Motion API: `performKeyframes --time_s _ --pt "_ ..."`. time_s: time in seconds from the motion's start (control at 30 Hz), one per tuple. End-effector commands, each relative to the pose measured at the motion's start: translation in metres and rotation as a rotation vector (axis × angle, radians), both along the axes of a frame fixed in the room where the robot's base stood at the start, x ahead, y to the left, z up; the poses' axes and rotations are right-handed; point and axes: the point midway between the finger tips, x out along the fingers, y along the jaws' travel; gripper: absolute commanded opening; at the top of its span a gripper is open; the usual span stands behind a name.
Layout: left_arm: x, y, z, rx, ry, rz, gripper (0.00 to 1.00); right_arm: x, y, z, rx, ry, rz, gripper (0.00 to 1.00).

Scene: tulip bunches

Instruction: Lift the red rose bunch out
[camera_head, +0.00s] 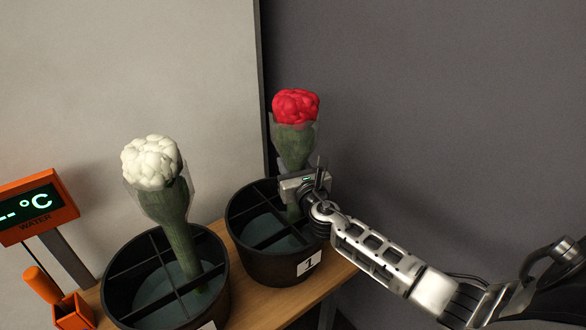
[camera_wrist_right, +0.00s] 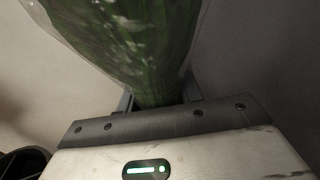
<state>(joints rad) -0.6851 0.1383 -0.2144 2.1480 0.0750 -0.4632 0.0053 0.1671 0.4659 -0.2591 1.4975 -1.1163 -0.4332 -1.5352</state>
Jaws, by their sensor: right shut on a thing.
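The red rose bunch (camera_head: 296,108) stands nearly upright in the right black bucket (camera_head: 266,264), which is divided inside and carries a label with the number 1. Its green stems and clear wrap show below the red heads. My right gripper (camera_head: 298,179) is shut on the stems, just above the bucket rim. In the right wrist view, the wrapped green stems (camera_wrist_right: 150,50) pass between the fingers of my right gripper (camera_wrist_right: 157,102). The stems' lower end goes down inside the bucket, partly hidden by my gripper. My left gripper is not in view.
A white bunch (camera_head: 152,163) stands in the left black bucket (camera_head: 168,285), close beside the right one. Both stand on a wooden table (camera_head: 262,311). An orange water temperature display (camera_head: 36,205) and an orange holder (camera_head: 72,312) are at the left. A grey wall is behind.

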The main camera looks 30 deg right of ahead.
Motion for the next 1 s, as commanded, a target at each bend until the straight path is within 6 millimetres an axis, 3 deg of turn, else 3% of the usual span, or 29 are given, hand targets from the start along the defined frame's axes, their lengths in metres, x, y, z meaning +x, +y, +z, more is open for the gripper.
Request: performKeyframes --time_s 0.33,0.6,0.8,1.0 --pt "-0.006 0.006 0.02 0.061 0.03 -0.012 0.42 0.001 0.0 0.083 -0.004 -0.008 0.002 0.03" --pt "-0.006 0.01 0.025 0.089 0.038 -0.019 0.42 0.001 0.0 0.146 -0.004 -0.006 0.002 0.04" --pt "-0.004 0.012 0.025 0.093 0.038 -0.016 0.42 0.001 0.0 0.169 -0.002 -0.005 0.001 0.03" --pt "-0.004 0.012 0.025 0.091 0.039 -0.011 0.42 0.0 0.0 0.175 -0.002 -0.003 0.001 0.03"
